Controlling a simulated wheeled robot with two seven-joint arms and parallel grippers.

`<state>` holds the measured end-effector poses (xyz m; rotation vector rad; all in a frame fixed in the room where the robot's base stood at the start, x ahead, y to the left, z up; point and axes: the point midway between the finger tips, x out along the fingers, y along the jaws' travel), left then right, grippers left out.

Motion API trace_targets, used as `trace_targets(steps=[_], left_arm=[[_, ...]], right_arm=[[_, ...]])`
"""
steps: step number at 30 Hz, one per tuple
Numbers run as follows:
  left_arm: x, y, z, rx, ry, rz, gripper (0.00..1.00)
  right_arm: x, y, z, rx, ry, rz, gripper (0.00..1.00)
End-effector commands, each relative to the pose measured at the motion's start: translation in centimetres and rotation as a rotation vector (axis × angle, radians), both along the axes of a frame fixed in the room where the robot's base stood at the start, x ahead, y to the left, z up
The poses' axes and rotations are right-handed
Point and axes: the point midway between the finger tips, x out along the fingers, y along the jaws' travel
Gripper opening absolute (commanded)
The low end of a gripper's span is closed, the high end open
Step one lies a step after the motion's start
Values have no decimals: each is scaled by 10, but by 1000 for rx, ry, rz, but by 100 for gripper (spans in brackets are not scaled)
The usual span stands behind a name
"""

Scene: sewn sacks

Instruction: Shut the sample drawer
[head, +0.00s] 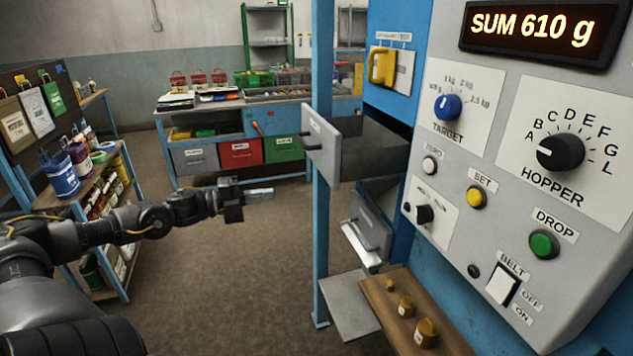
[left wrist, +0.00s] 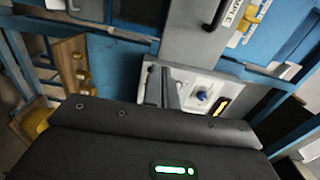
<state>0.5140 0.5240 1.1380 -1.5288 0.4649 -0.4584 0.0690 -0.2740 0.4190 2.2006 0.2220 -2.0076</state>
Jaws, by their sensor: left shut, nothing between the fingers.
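The sample drawer (head: 321,150) is a grey drawer pulled well out of the blue machine. Its front panel, with a dark handle, faces left, and its open inside shows behind. In the left wrist view its grey front (left wrist: 190,45) shows at the top, with a dark handle and a partly cut-off label. My left gripper (head: 262,192) is shut and empty, left of and below the drawer front in the picture, apart from it and pointing right. Its fingers (left wrist: 163,82) are together in the left wrist view. My right gripper is not in view.
A blue post (head: 323,215) stands beside the drawer. A lower grey unit with a handle (head: 365,245) is under it. A wooden shelf (head: 380,300) holds brass weights. The control panel (head: 500,170) is right. Shelving (head: 105,200) stands left; the floor between is clear.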

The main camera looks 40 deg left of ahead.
Motion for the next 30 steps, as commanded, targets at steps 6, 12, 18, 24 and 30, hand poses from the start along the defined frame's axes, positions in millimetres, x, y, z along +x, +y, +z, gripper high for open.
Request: trace_targets(steps=[6, 12, 18, 24, 30], left_arm=[[2, -8, 4, 9, -8, -23, 0], [18, -19, -1, 14, -8, -24, 0], [29, -25, 3, 5, -12, -18, 0], [38, -31, 3, 6, -13, -18, 0], [46, -35, 8, 4, -14, -12, 0]], right_arm=[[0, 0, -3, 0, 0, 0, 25], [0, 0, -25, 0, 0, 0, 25], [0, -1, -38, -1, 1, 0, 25], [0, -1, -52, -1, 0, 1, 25], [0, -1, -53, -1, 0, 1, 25]])
